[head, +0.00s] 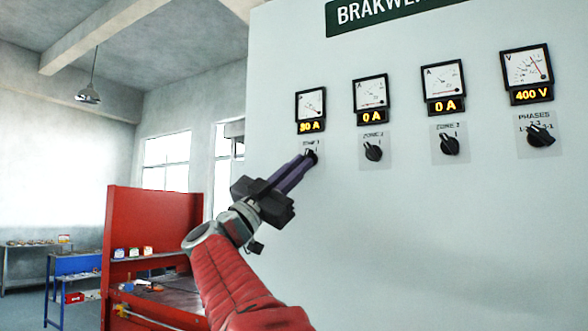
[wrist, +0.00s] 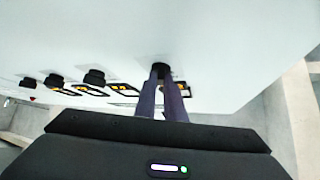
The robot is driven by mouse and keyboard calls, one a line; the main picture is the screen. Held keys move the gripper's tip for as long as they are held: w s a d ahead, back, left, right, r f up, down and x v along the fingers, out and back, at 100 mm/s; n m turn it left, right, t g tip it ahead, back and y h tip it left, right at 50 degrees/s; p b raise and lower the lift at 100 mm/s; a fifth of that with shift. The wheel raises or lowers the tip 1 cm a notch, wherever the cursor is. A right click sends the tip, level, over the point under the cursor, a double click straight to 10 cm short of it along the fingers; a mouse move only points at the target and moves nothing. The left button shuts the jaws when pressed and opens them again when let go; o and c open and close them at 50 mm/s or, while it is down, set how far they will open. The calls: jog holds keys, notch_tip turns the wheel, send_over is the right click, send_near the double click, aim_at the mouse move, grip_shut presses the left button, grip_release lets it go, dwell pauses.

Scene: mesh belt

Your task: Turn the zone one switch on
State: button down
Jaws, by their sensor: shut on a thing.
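The zone one switch (head: 311,155) is a black rotary knob on the pale panel, leftmost in the row, mostly hidden behind my fingertips. My gripper (head: 306,160) has its two purple fingers closed around this knob. In the wrist view the same black knob (wrist: 161,69) sits between the tips of my gripper (wrist: 162,82). The meter (head: 311,103) above it has a lit display reading 80 or 30 A; the first digit is hard to tell. The knob's exact pointing direction is hidden by my fingers.
To the right are the zone 2 knob (head: 373,151), a third zone knob (head: 449,145) and the phases knob (head: 541,135). The two middle meters read 0 A and the right one 400 V. A red workbench (head: 155,225) stands left of the panel. The space before the panel is free.

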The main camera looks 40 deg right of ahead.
jog(key=shift+w+d+m+g+y, duration=0.1)
jog(key=shift+m+g+y, duration=0.2)
jog(key=shift+m+g, duration=0.6)
jog(key=c, duration=1.8)
grip_release()
jog(key=shift+c, duration=0.2)
jog(key=v, duration=1.4)
jog(key=shift+r, duration=0.15)
